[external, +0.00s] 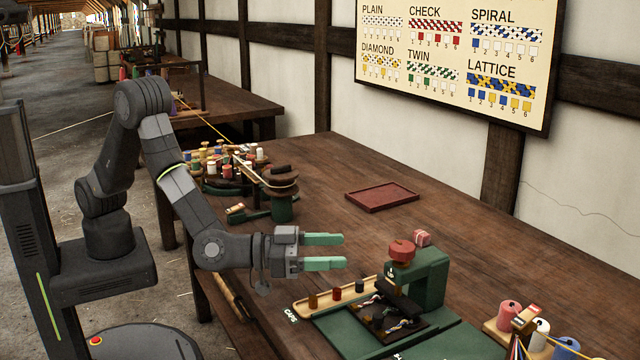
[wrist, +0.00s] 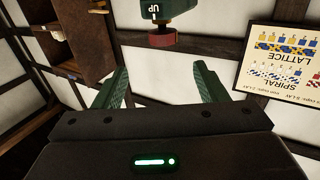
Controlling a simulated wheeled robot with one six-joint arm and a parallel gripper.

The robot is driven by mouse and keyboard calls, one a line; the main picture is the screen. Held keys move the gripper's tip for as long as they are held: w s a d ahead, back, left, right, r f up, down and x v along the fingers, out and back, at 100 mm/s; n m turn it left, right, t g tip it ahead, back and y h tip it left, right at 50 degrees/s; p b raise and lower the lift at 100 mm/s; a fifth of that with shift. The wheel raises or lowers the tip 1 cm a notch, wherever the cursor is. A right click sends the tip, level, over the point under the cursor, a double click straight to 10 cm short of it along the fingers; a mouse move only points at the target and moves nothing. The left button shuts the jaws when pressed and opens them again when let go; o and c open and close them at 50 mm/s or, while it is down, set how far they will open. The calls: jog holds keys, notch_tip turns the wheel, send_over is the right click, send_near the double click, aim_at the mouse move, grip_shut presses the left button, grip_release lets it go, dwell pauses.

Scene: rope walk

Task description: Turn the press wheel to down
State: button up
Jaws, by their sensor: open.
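The press wheel (external: 402,250) is a red round knob on top of the green press (external: 428,275) on the workbench. In the wrist view the red wheel (wrist: 163,40) shows at top centre, below a green part marked UP. My gripper (external: 335,252) is open and empty, with its two green fingers pointing right toward the wheel. It is left of the wheel and apart from it. In the wrist view the fingers of my gripper (wrist: 158,85) stand on both sides, with the wheel beyond and between them. Below the press, a dark tray (external: 385,325) holds short multicoloured cord pieces.
A wooden caps tray (external: 335,295) with several caps lies in front of the press. A pink block (external: 422,238) sits behind the wheel. A red tray (external: 382,196) lies farther back. Spools (external: 509,315) stand at right. A stand with bobbins (external: 230,165) is at left. The bench's middle is clear.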

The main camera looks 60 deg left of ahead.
aim_at(403, 246)
jog(key=shift+y, duration=0.4)
jog(key=p+x, duration=0.1)
jog(key=x, duration=1.2)
jog(key=shift+w+d+f, duration=0.1)
jog(key=shift+w+d, duration=0.05)
jog(key=shift+w, duration=0.1)
jog(key=shift+c, duration=0.3)
jog(key=c, duration=0.9)
jog(key=shift+f+h, duration=0.1)
jog(key=shift+h, duration=0.2)
